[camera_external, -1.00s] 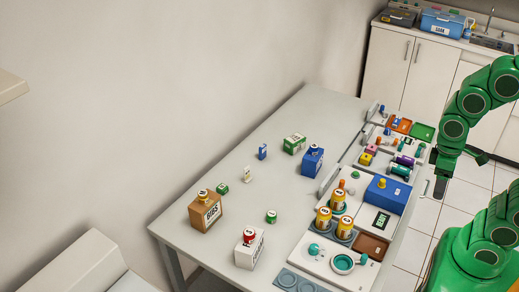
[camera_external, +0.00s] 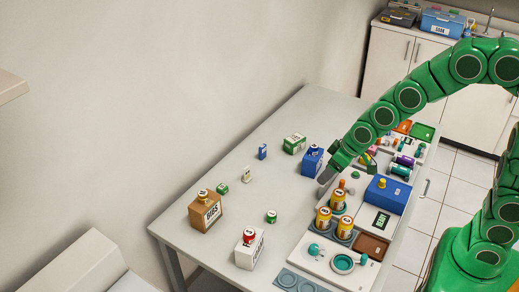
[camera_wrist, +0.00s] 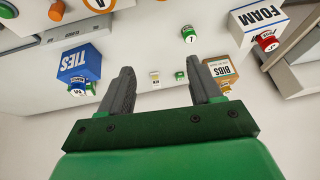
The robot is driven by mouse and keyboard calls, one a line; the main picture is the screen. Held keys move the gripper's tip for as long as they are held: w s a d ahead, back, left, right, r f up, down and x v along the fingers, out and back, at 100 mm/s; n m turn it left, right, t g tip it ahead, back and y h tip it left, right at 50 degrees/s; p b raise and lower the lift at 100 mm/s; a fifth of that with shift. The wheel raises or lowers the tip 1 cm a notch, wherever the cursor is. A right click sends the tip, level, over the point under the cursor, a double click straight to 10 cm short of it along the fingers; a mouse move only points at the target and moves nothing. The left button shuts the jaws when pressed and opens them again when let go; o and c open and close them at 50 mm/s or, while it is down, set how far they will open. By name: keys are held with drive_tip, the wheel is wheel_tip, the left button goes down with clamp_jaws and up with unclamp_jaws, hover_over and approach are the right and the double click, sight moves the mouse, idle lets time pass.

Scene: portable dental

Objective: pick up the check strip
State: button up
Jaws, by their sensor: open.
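A small pale upright piece with a label (camera_external: 247,174) stands on the grey table. It may be the check strip, but its print is too small to read. It also seems to be the small white and yellow piece (camera_wrist: 154,76) between my fingers' lines of sight in the wrist view, well beyond the fingertips. My gripper (camera_external: 326,177) is over the table near the blue TIES box, to the right of the pale piece and apart from it. In the wrist view my gripper (camera_wrist: 160,65) has its two grey fingers spread, with nothing between them.
The blue TIES box (camera_wrist: 78,62), brown BIBS box (camera_external: 205,213) and white FOAM box (camera_external: 250,251) stand around. Small green pieces (camera_external: 222,188) (camera_external: 271,216) are near the pale piece. Yellow canisters (camera_external: 338,199) and trays crowd the right side. The table's back left is clear.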

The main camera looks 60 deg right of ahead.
drive_tip(key=w+f+t, duration=0.2)
drive_tip(key=w+f, duration=0.2)
drive_tip(key=w, duration=0.4)
drive_tip(key=w+f+t, duration=0.2)
drive_tip(key=w+f, duration=0.1)
drive_tip(key=w, duration=0.6)
drive_tip(key=m+t+h, duration=0.1)
drive_tip(key=t+h, duration=0.1)
drive_tip(key=t, duration=0.2)
approach(247, 168)
drive_tip(key=x, duration=0.4)
drive_tip(key=shift+a+f, duration=0.1)
drive_tip(key=shift+f, duration=0.3)
drive_tip(key=shift+d+r+x, duration=0.1)
drive_tip(key=shift+r+x, duration=0.05)
drive_tip(key=shift+x, duration=1.85)
drive_tip(key=shift+d+r+x, duration=0.1)
drive_tip(key=shift+d+x, duration=0.05)
drive_tip(key=shift+x, duration=1.85)
drive_tip(key=shift+w, duration=0.1)
drive_tip(key=shift+c, duration=0.2)
drive_tip(key=c, duration=1)
drive_tip(key=shift+r, duration=0.15)
